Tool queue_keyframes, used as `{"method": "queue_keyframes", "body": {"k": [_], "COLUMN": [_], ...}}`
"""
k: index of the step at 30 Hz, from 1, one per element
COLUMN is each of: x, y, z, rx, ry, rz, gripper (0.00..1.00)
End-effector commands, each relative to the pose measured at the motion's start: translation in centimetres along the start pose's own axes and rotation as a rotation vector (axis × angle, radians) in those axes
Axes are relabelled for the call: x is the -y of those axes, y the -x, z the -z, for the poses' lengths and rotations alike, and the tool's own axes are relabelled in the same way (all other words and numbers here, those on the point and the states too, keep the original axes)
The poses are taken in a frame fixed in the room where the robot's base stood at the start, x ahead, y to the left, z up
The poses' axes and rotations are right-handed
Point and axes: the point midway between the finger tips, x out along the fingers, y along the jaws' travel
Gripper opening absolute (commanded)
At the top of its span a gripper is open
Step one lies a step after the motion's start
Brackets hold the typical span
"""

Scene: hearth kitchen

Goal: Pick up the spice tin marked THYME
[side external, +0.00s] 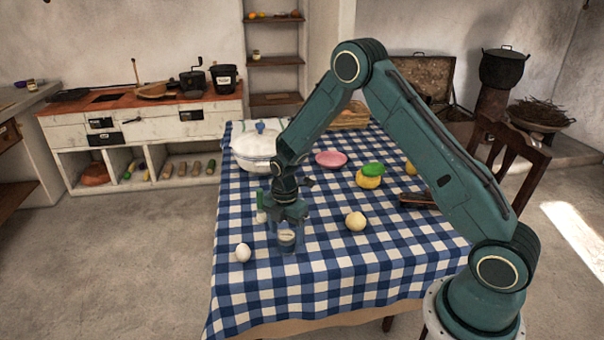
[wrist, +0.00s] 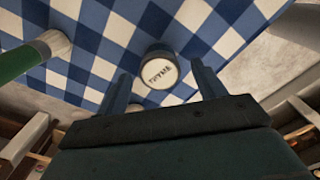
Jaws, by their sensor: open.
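The spice tin (wrist: 160,70) shows in the wrist view as a dark round tin with a pale lid lettered THYME. In the side external view the tin (side external: 287,237) stands upright on the checked cloth, partly hidden by my gripper. My gripper (side external: 288,242) points down over the tin with its fingers apart. In the wrist view my gripper (wrist: 160,82) has one finger on each side of the lid in the picture. I cannot tell whether either finger touches the tin.
A green-topped shaker (side external: 261,207) stands close left of my gripper; an egg (side external: 243,252) lies at front left. A pale round ball (side external: 355,222) lies to the right. The front cloth (side external: 340,285) is clear.

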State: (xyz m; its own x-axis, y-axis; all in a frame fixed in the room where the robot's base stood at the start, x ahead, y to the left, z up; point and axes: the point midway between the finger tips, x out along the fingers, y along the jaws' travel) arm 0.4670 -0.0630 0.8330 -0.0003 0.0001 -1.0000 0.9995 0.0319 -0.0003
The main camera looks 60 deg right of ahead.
Motion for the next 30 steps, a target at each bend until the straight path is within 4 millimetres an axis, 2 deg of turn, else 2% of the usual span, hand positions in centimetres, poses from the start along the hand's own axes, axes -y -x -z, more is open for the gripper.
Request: {"method": "queue_keyframes", "body": {"k": [3,7,23,30], "x": [0.0,0.0,0.0,0.0], "y": [-1.4,-2.1,-2.2,-2.2], "z": [0.0,0.0,0.0,0.0], "rx": [0.0,0.0,0.0,0.0], "ry": [0.0,0.0,0.0,0.0], "rz": [0.002,0.001,0.0,0.0], "gripper": [0.69,0.69,0.69,0.24]}}
